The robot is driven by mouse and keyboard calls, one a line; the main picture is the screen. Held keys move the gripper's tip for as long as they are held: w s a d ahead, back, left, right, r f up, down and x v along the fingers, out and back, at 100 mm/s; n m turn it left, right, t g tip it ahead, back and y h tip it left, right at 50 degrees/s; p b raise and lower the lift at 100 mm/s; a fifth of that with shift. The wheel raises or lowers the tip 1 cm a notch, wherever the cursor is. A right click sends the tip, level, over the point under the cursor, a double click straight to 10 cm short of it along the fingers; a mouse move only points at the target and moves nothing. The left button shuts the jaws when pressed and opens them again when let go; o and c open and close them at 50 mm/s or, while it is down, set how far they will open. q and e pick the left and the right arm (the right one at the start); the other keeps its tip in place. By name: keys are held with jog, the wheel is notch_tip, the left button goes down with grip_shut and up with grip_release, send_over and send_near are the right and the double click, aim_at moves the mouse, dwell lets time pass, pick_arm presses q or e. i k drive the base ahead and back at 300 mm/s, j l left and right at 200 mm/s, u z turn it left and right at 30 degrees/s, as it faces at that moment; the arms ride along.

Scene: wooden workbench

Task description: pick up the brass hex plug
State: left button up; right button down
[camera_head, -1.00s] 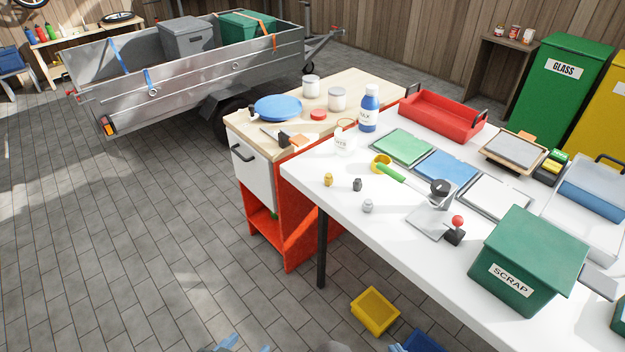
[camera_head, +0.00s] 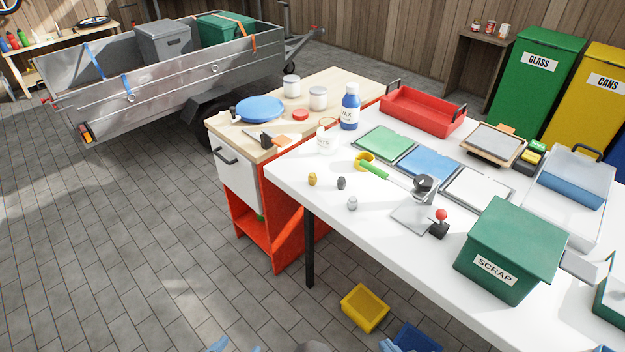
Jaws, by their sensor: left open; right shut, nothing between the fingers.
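The brass hex plug (camera_head: 312,179) stands on the white tabletop near its left corner. A dark grey plug (camera_head: 341,183) and a silver plug (camera_head: 352,203) stand close to its right. My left gripper (camera_head: 235,346) barely shows at the bottom edge, over the floor, open and far from the plug. My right gripper (camera_head: 388,346) barely shows at the bottom edge near the blue bin, shut and empty. Most of both grippers is cut off by the frame.
A green-handled tool (camera_head: 373,169), a yellow ring and a white bottle (camera_head: 326,141) are behind the plugs. The green scrap bin (camera_head: 511,248) stands right. A yellow bin (camera_head: 365,307) and a blue bin (camera_head: 415,338) are on the floor below the white table (camera_head: 400,260).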

aim_at(312, 178)
jog(key=i+j, duration=0.5)
jog(key=j, duration=0.25)
jog(key=i+j+z, duration=0.2)
jog(key=z, duration=0.25)
jog(key=i+j+z, duration=0.1)
jog(key=j+z, duration=0.3)
jog(key=j, duration=0.05)
